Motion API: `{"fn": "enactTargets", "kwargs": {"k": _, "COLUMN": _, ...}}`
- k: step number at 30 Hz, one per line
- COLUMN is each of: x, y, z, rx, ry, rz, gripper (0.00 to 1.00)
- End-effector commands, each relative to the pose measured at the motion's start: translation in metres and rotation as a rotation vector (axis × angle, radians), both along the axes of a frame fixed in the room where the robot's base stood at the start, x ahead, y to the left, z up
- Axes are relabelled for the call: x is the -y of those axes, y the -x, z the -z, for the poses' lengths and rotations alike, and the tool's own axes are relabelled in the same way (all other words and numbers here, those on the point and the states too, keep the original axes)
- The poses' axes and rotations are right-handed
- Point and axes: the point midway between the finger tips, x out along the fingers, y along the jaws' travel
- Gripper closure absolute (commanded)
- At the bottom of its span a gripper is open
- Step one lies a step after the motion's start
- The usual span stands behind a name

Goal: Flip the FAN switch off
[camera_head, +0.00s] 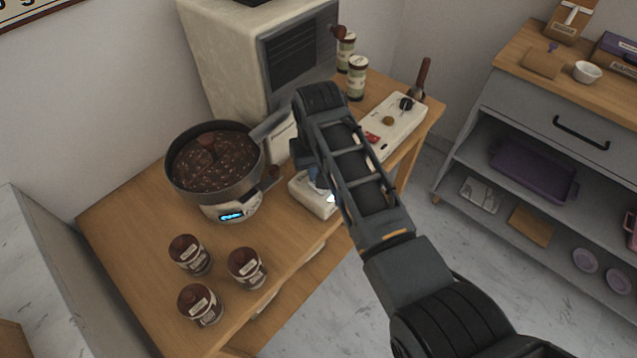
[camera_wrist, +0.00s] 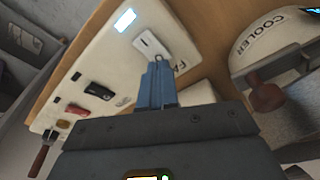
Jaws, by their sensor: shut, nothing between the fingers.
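A long pale control panel (camera_head: 402,130) lies along the edge of the wooden table, partly hidden behind my arm. In the wrist view, the panel (camera_wrist: 100,55) carries a white rocker switch (camera_wrist: 148,42) beside a partly covered label that begins "FA". A lit pale-blue indicator (camera_wrist: 124,20) is near that switch. My gripper (camera_wrist: 160,62) has its blue fingers shut and empty, with the tips right at the switch's near end. I cannot tell whether they touch it. In the head view the fingers are mostly hidden by my wrist.
A pan of brown beans (camera_head: 212,165) sits on the cooler (camera_head: 232,212), close left of my gripper. Several dark-lidded jars (camera_head: 246,268) stand in front. A big machine (camera_head: 235,60) is behind.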

Motion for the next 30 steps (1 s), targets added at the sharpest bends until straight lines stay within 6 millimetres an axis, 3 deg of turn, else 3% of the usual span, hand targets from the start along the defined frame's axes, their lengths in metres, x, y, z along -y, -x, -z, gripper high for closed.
{"fn": "enactTargets", "kwargs": {"k": 30, "x": 0.000, "y": 0.000, "z": 0.014, "rx": -0.001, "ry": 0.000, "rz": 0.000, "gripper": 1.00}}
